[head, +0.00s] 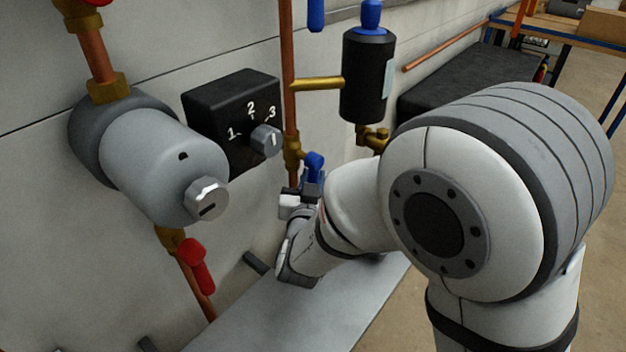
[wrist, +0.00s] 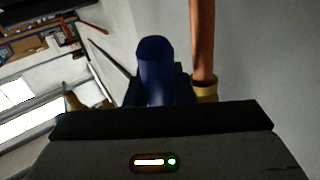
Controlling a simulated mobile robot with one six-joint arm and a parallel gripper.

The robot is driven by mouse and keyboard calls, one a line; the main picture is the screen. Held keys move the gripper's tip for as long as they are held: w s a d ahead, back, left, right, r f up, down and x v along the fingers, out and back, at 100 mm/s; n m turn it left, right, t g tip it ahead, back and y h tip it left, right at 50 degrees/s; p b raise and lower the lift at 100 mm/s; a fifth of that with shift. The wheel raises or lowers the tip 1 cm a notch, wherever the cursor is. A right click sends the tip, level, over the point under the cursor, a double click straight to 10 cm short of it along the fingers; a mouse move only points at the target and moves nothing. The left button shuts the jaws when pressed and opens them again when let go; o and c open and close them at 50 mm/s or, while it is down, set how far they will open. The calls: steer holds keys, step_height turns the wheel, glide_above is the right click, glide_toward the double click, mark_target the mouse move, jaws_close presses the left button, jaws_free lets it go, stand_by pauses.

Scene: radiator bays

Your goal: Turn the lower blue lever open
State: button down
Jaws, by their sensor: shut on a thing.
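The lower blue lever (head: 315,163) sits on a brass valve of the copper pipe (head: 288,80), beside the wall. My gripper (head: 312,188) is at this lever and shut on it. In the wrist view the blue lever (wrist: 155,62) rises between my two dark fingers (wrist: 157,90), with the copper pipe just right of it. My gripper and arm hide part of the lever and valve in the head view. An upper blue lever (head: 316,14) shows at the top edge, apart from my gripper.
A black canister (head: 365,85) with a blue cap stands right of the pipe. A black box with a numbered dial (head: 228,120), a grey cylinder (head: 165,160) and a red lever (head: 196,265) are on the left. A grey ledge (head: 290,318) lies below.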

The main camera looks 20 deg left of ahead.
steer(key=shift+f, duration=0.1)
steer(key=b, duration=0.3)
steer(key=shift+w+d+f+n+t, duration=0.1)
steer(key=shift+w+f+n+t, duration=0.1)
steer(key=shift+w+n+t, duration=0.15)
steer(key=shift+r+t+b, duration=0.2)
steer(key=shift+t+b, duration=0.15)
steer(key=shift+b, duration=0.2)
steer(key=shift+r+y, duration=0.15)
steer(key=shift+y, duration=0.25)
steer(key=c, duration=1.5)
jaws_free()
steer(key=p+v, duration=0.1)
steer(key=v, duration=0.6)
steer(key=shift+s+d, duration=0.15)
steer(key=shift+s, duration=0.25)
